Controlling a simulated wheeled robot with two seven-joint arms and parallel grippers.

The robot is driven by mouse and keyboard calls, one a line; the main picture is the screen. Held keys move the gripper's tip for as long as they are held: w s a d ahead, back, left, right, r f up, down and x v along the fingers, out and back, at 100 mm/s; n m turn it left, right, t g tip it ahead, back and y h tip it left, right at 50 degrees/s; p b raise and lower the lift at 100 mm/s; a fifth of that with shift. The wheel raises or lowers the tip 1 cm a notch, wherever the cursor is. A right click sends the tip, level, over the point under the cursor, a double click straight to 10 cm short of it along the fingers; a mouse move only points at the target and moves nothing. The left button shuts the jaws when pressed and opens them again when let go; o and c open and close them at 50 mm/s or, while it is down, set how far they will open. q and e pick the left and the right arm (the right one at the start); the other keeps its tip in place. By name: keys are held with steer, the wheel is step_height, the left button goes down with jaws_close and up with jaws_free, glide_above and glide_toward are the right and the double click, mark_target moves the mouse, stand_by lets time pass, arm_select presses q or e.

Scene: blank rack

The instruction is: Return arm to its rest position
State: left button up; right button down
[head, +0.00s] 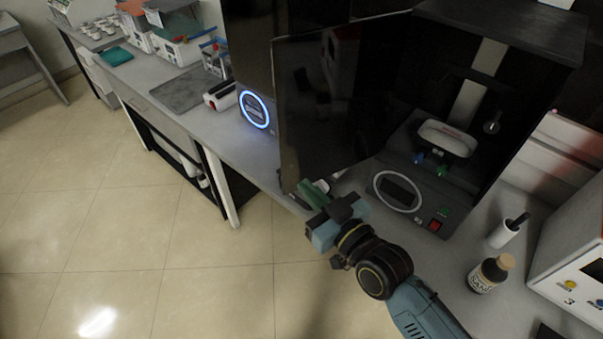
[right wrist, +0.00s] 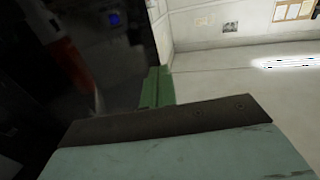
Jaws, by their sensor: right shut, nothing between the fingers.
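My right gripper (head: 314,192) is shut and empty. Its green fingers are together at the lower edge of the open dark door (head: 335,105) of the black machine (head: 440,170); I cannot tell if they touch it. In the right wrist view the green fingers (right wrist: 157,88) also show closed, with the dark door surface to their left. My right arm comes in from the lower right. My left gripper is not in view.
A brown bottle (head: 488,274) and a white cup (head: 506,233) stand on the bench right of the machine. A white box (head: 570,265) is at the right edge. Bins (head: 185,45) stand on the bench at left. The floor (head: 150,250) in front is clear.

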steer(key=v, duration=0.6)
steer(key=shift+s, duration=0.5)
